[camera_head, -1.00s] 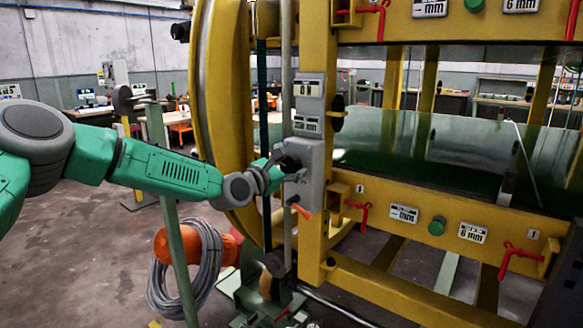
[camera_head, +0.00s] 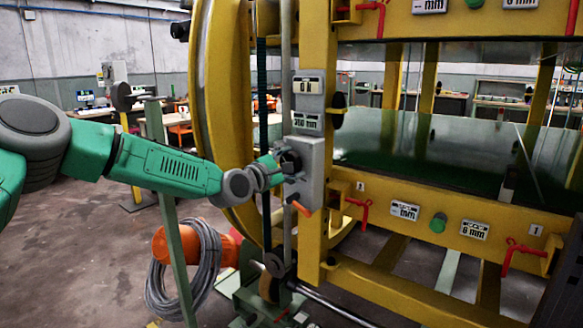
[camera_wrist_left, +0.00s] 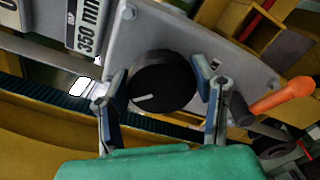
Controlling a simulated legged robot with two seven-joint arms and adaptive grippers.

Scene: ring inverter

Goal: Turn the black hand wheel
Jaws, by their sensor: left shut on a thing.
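The black hand wheel (camera_wrist_left: 162,82) is a round black knob with a short white mark at its lower left in the left wrist view. It sits on the face of a grey control box (camera_head: 306,178) on the yellow column. My left gripper (camera_wrist_left: 160,88) has one finger on each side of the wheel and is shut on it. In the head view my left gripper (camera_head: 276,172) reaches the box from the left and partly hides the wheel (camera_head: 290,161). My right gripper is not in view.
An orange lever (camera_head: 300,209) sticks out below the box, close to my gripper; it also shows in the wrist view (camera_wrist_left: 284,95). A large yellow ring frame (camera_head: 207,90) stands behind my gripper. A green post (camera_head: 172,230) stands in front of coiled grey cable (camera_head: 196,262).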

